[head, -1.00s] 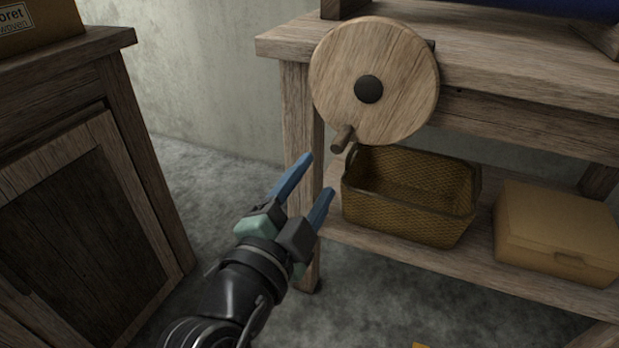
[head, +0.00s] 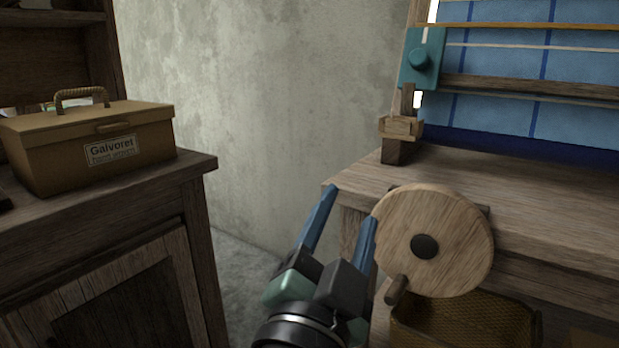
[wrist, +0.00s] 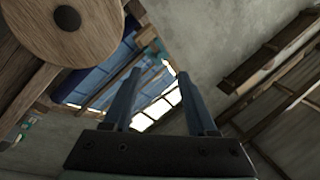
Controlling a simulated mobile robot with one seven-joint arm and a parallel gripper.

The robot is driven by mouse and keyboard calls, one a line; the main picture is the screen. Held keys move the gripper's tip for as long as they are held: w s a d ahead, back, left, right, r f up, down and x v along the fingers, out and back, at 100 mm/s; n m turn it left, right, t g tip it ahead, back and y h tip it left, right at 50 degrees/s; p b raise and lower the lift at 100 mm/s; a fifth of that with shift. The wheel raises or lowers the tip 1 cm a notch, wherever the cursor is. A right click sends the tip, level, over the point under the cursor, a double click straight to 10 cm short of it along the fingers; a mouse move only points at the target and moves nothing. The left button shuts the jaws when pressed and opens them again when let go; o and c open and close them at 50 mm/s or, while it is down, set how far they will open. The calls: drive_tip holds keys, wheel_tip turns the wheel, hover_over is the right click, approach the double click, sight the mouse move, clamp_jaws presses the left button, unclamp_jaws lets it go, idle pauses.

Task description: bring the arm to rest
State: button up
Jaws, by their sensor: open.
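My gripper (head: 346,208) is open, with two blue fingers pointing up and away in the head view. Nothing is between the fingers. It is just left of the round wooden wheel (head: 433,240) with its dark hub and peg handle (head: 397,290), on the loom's side. In the wrist view my gripper (wrist: 160,78) shows both fingers apart and empty. The wheel (wrist: 68,28) is at the upper left there, apart from the fingers. My lower arm is cut off by the bottom of the head view.
A wooden cabinet (head: 195,195) stands at the left with a labelled tan box (head: 60,140) on top. The loom (head: 520,190) with blue cloth (head: 575,75) fills the right. A woven basket (head: 470,320) is below the wheel. A gap of floor and bare wall (head: 265,110) lies between.

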drive_tip(key=s+a+r+n+t+y+p, duration=0.1)
drive_tip(key=s+r+n+t+y+p, duration=0.2)
drive_tip(key=r, duration=0.8)
drive_tip(key=s+a+r+n+t+y+p, duration=0.2)
drive_tip(key=s+r+n+p, duration=0.25)
drive_tip(key=r, duration=0.55)
drive_tip(key=s+a+r+n+t+y+p, duration=0.1)
drive_tip(key=s+r+n+t+y+p, duration=0.25)
drive_tip(key=r, duration=0.75)
wheel_tip(320, 180, up, 35)
drive_tip(key=n+h+p, duration=0.1)
drive_tip(key=p, duration=3.3)
drive_tip(key=shift+w+a+f+h+p, duration=0.15)
drive_tip(key=shift+w+h+p, duration=0.15)
drive_tip(key=shift+h+p, duration=0.05)
drive_tip(key=shift+g, duration=0.25)
